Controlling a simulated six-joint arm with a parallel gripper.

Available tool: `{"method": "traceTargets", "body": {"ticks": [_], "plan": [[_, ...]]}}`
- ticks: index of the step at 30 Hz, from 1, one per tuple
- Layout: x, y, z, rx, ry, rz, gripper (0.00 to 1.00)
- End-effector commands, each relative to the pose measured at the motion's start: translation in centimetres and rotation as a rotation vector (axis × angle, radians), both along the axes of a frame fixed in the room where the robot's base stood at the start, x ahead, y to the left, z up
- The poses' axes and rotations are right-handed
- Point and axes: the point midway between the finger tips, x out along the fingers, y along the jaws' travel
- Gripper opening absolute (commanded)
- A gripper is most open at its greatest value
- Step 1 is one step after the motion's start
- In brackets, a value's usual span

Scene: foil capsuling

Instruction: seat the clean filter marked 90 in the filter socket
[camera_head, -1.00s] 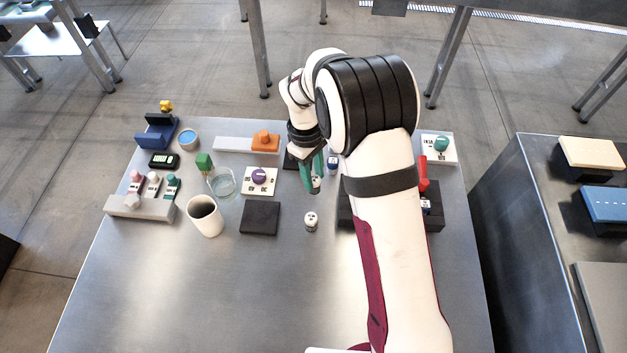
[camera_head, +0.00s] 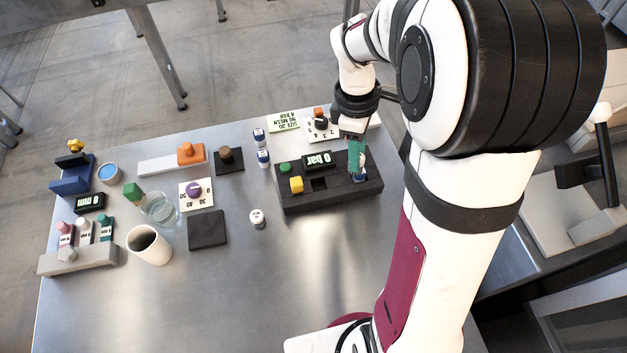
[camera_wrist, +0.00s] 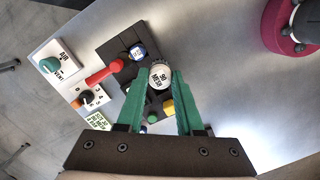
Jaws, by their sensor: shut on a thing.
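My gripper (camera_head: 356,163) has green fingers and is over the right end of the black block (camera_head: 335,196). In the wrist view, the gripper (camera_wrist: 165,76) is shut on a white filter (camera_wrist: 160,77) whose top reads 90 MESH. In the head view, the fingers largely hide this filter. A blue-and-white piece (camera_wrist: 138,52) is at the block, beside the red lever (camera_wrist: 105,72); its blue part also shows in the head view (camera_head: 360,178). I cannot tell the filter socket apart in these views, or whether the held filter touches the block.
Two blue-and-white pieces (camera_head: 263,158) stand left of the block, and a white piece (camera_head: 257,219) stands nearer. The table front is clear.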

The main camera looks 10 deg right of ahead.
Motion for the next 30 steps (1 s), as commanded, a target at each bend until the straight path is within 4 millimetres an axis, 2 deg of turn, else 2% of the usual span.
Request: {"method": "traceTargets", "body": {"ticks": [1, 3, 5, 8, 15, 18, 20, 25, 30], "plan": [[-1.0, -1.4, 0.4, -0.001, -0.002, -0.007, 0.00], [-2.2, -2.7, 0.6, -0.001, -0.001, -0.004, 0.00], [-2.6, -2.9, 0.5, 0.000, 0.001, 0.000, 0.00], [-1.7, -1.4, -0.7, 0.000, 0.006, 0.007, 0.00], [2.2, 4.6, -5.0, -0.001, 0.004, 0.006, 0.00], [3.1, 6.0, -6.0, -0.001, 0.002, 0.005, 0.00], [3.3, 6.3, -6.4, 0.000, 0.003, 0.002, 0.00], [3.4, 6.4, -9.7, -0.002, 0.005, 0.001, 0.00], [3.4, 6.4, -10.3, -0.001, 0.001, 0.000, 0.00]]}}
